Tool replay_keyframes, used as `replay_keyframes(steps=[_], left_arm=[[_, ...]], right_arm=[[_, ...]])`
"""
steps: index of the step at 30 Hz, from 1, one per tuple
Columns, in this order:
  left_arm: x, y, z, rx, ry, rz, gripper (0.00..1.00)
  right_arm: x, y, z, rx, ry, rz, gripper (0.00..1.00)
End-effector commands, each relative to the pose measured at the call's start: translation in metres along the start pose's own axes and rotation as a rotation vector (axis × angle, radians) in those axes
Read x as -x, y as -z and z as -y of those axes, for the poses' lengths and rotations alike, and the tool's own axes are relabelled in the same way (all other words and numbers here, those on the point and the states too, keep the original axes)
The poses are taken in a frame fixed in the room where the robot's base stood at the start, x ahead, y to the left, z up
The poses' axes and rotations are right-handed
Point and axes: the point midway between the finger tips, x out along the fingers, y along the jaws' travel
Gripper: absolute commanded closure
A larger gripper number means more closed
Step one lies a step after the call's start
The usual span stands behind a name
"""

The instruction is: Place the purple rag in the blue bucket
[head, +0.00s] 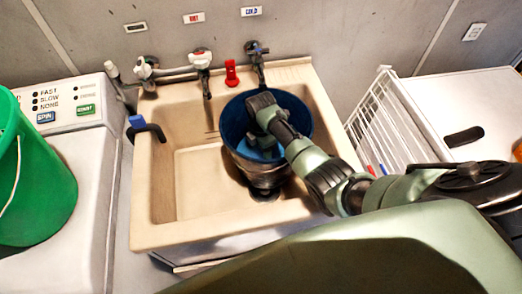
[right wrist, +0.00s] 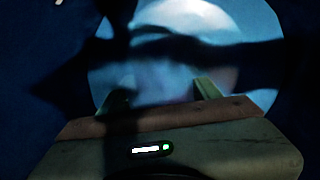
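The blue bucket (head: 298,118) stands in the sink basin, toward its right side. My right arm reaches over its rim, with the wrist above the opening and the gripper down inside. In the right wrist view my right gripper (right wrist: 165,88) has its two fingers apart, with nothing seen held between them. Beyond them is the bucket's pale round bottom (right wrist: 245,85), crossed by dark shadows. I cannot make out the purple rag in either view; a faint purplish tint on the bottom is too blurred to identify. My left gripper is not in view.
The beige sink (head: 160,235) has several taps along its back. A green bucket (head: 40,190) stands on the washer at left. A white wire rack (head: 375,125) and a white machine (head: 450,90) are at right. The basin's left part is clear.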

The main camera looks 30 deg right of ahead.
Motion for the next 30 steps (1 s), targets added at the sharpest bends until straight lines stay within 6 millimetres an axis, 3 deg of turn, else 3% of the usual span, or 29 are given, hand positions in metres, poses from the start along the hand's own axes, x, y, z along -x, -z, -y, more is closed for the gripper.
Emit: replay_keyframes(steps=[2, 14, 30], left_arm=[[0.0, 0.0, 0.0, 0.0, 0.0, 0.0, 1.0], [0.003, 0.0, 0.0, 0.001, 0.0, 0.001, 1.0], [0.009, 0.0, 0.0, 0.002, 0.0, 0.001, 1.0]], right_arm=[[0.001, 0.0, 0.0, 0.0, -0.001, 0.0, 0.17], [0.007, 0.0, 0.0, -0.001, -0.001, 0.0, 0.17], [0.108, -0.001, -0.001, 0.0, -0.004, 0.001, 0.17]])
